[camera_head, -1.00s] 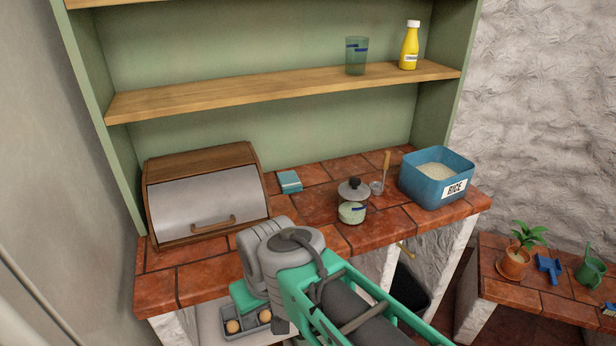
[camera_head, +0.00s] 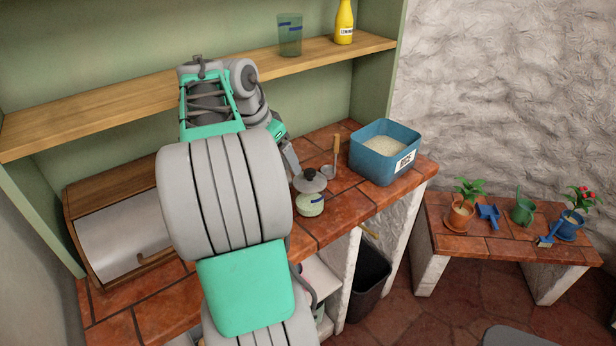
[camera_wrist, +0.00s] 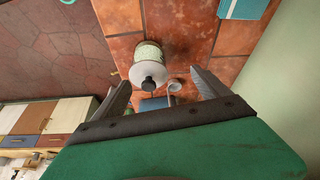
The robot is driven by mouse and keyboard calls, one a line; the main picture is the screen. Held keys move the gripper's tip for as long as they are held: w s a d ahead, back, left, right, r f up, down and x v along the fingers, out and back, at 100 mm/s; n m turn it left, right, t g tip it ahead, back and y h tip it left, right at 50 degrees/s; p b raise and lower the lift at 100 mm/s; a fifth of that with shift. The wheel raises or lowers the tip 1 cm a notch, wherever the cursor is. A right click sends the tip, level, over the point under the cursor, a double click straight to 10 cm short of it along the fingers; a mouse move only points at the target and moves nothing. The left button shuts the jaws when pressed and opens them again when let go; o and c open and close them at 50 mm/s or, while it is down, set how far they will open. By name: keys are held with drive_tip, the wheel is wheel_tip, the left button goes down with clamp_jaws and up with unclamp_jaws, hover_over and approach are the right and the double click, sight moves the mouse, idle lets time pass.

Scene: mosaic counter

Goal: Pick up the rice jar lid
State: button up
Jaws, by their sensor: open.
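The rice jar lid (camera_head: 310,180) is a grey disc with a dark round knob, sitting on the small glass jar (camera_head: 310,205) on the tiled counter. In the wrist view the lid (camera_wrist: 145,74) lies on the jar (camera_wrist: 148,52), between and beyond my fingers, nearer the left one. My gripper (camera_head: 290,158) is beside the lid in the head view, to its upper left. In the wrist view my gripper (camera_wrist: 162,86) is open, with two dark fingers spread and nothing between them in its grasp.
A blue rice bin (camera_head: 384,156) stands right of the jar. A scoop (camera_head: 333,160) with a wooden handle stands between them and also shows in the wrist view (camera_wrist: 172,88). A bread box (camera_head: 120,230) is at left. A wooden shelf (camera_head: 110,105) runs above the counter.

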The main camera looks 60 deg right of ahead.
sight(308, 171)
drive_tip(key=shift+o, duration=1.3)
drive_tip(key=s+d+m, duration=0.1)
drive_tip(key=s+d, duration=0.1)
drive_tip(key=s+d+m, duration=0.1)
drive_tip(key=s+d, duration=0.1)
drive_tip(key=shift+s+d+f+m+g, duration=0.1)
drive_tip(key=shift+s+f+m+g, duration=0.05)
drive_tip(key=shift+m+g, duration=0.2)
drive_tip(key=x, duration=0.4)
drive_tip(key=a+b+x, duration=0.1)
drive_tip(key=x, duration=0.1)
drive_tip(key=shift+f, duration=0.3)
drive_tip(key=shift+d+f, duration=0.25)
drive_tip(key=shift+f, duration=0.2)
drive_tip(key=shift+c, duration=0.3)
drive_tip(key=c, duration=1.2)
